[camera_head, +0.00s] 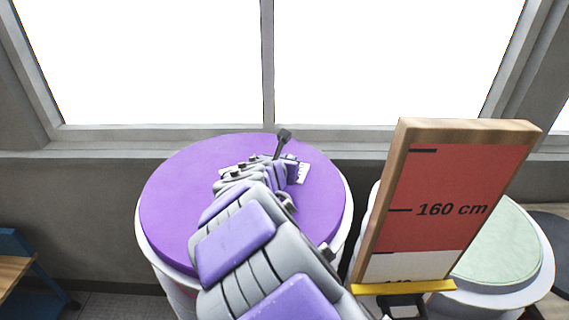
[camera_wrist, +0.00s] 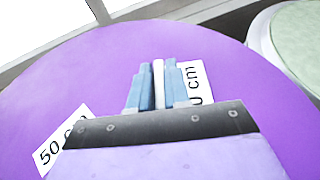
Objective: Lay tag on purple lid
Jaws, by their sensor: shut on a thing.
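The purple lid (camera_head: 175,205) is a large round disc on a white drum; it fills most of the wrist view (camera_wrist: 250,70). My gripper (camera_wrist: 158,75) is over the lid, its blue fingers shut on a thin white strip (camera_wrist: 158,78), apparently the tag seen edge-on. A white piece lettered "0 cm" (camera_wrist: 195,82) shows just right of the fingers; a white piece also shows in the head view (camera_head: 303,173). Another white piece lettered "50 cm" (camera_wrist: 62,142) shows at lower left. My gripper hides how these pieces join and whether they touch the lid.
Windows and a sill (camera_head: 100,140) lie behind. A blue-sided wooden bench (camera_head: 18,262) is at far left.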

